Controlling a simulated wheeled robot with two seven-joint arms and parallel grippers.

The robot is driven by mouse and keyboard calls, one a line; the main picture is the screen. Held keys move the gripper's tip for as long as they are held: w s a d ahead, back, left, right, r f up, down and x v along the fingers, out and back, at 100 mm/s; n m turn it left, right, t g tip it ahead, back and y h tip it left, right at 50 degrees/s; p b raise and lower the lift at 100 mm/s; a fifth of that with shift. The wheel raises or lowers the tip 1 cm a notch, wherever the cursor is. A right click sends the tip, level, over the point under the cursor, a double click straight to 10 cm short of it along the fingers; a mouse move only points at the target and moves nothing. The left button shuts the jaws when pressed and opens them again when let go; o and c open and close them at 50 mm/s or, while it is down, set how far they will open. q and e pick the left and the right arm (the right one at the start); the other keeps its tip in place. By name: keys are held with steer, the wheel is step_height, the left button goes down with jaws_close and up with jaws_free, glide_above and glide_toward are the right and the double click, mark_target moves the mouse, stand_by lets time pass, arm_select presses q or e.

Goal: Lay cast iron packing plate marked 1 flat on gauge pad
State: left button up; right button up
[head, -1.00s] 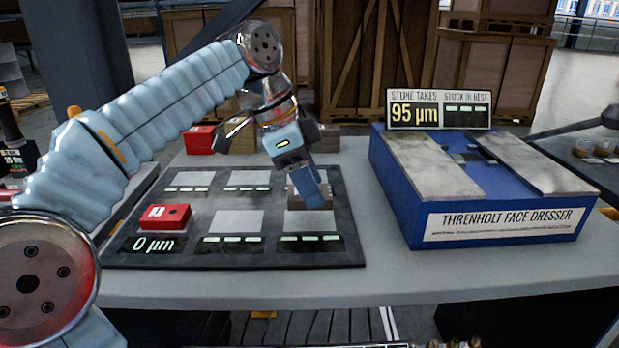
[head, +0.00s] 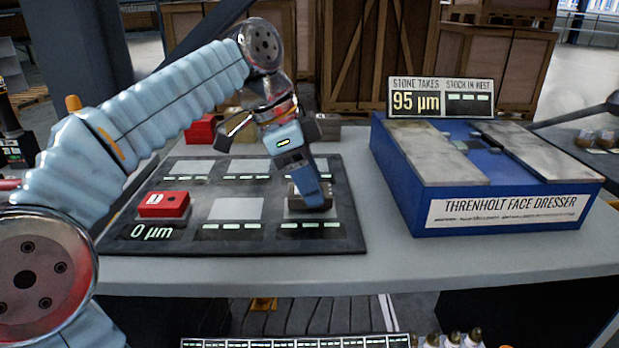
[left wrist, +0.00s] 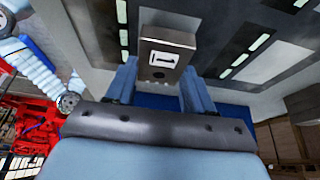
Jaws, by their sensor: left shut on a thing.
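The grey-brown packing plate (head: 311,199) is between the fingers of my left gripper (head: 318,204), over the front right gauge pad (head: 290,212). In the left wrist view the plate (left wrist: 168,42) shows a white label with a dark 1, between the two blue fingers (left wrist: 160,90). The plate looks roughly level and low over the pad. I cannot tell whether it touches. The display (head: 310,225) in front of that pad shows dashes. My right gripper is not in view.
The dark gauge board (head: 345,235) has several pale pads. A red block (head: 163,205) sits on the front left pad, reading 0 µm. The blue face dresser (head: 400,190) stands to the right; its sign (head: 440,98) reads 95 µm. Blocks stand behind the board.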

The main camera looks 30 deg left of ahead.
arm_select(q)
steer(key=shift+f, duration=0.2)
stand_by(0.5)
steer(key=shift+f+b, duration=0.5)
steer(key=shift+b, duration=0.05)
steer(key=o, duration=1.5)
steer(key=p+v, duration=0.4)
steer(key=v, duration=0.9)
steer(key=shift+s+a+r, duration=0.1)
steer(key=shift+r, duration=0.3)
